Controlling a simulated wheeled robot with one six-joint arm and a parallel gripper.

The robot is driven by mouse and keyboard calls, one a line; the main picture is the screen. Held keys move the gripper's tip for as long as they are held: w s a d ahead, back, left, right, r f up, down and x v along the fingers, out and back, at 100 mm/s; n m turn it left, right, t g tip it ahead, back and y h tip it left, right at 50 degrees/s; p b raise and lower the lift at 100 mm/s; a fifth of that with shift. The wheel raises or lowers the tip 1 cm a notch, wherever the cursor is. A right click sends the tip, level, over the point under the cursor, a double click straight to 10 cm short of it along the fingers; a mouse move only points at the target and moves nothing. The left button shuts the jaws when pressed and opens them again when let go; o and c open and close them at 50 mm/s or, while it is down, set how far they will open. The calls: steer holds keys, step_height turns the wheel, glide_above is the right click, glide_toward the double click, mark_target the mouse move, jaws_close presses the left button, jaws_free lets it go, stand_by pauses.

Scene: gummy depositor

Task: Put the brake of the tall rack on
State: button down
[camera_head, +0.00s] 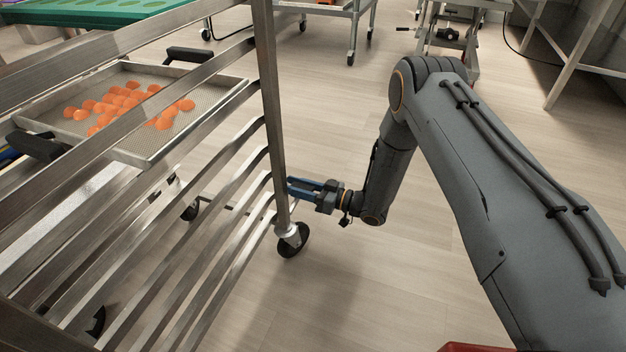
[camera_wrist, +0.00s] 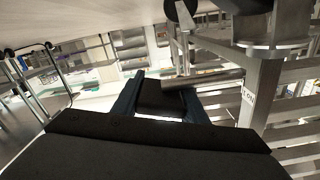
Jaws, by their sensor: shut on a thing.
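The tall rack (camera_head: 277,110) is a metal frame with slanted rails, at left in the head view. Its near post stands on a black caster (camera_head: 292,240). In the wrist view the post (camera_wrist: 262,88) is at right, with a small label reading something like "ON" and a caster above it. My gripper (camera_head: 292,187) has blue fingers and is low beside the post, a little above the caster. In the wrist view my gripper (camera_wrist: 162,88) is shut on a grey bar, apparently the brake lever (camera_wrist: 212,78), which reaches toward the post. The lever is hidden in the head view.
A tray (camera_head: 217,100) of orange pieces rests in the rack, with black handles at its edges. Metal tables (camera_head: 340,10) stand at the back. A red edge (camera_head: 475,348) shows at the bottom. Open wooden floor (camera_head: 400,280) lies right of the rack.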

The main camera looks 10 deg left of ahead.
steer(key=shift+f, duration=0.4)
steer(key=shift+a+f, duration=0.1)
steer(key=shift+f, duration=0.15)
steer(key=c, duration=1.4)
jaws_free()
steer(key=o, duration=0.3)
steer(key=shift+s+a, duration=0.1)
steer(key=shift+a, duration=0.05)
steer(key=shift+d, duration=0.25)
steer(key=shift+d, duration=0.15)
steer(key=d+p, duration=0.1)
steer(key=d, duration=0.2)
steer(key=s+d+p, duration=0.1)
steer(key=d+p, duration=0.1)
steer(key=d, duration=0.2)
steer(key=shift+s+d, duration=0.15)
steer(key=shift+s, duration=0.05)
